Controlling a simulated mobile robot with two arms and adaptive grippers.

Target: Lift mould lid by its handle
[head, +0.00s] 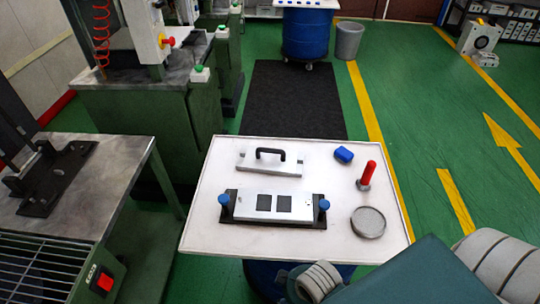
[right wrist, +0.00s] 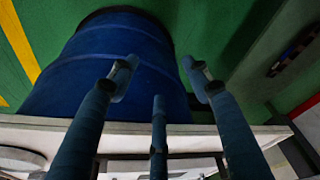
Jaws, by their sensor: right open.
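The mould lid (head: 252,163) is a flat silver plate with a black arched handle (head: 270,153) on top. It lies on the white tabletop behind the mould base (head: 240,203), which has two dark square recesses and a blue knob at each end. The lid and base are apart. My right gripper (right wrist: 160,75) is open and empty in the right wrist view, its blue fingers spread over the table edge with a blue drum beyond. In the head view my right arm comes in at bottom right, below the table's front edge. My left gripper is not in view.
A grey bench (head: 115,170) with a black fixture stands at left. The tabletop left of the lid is clear.

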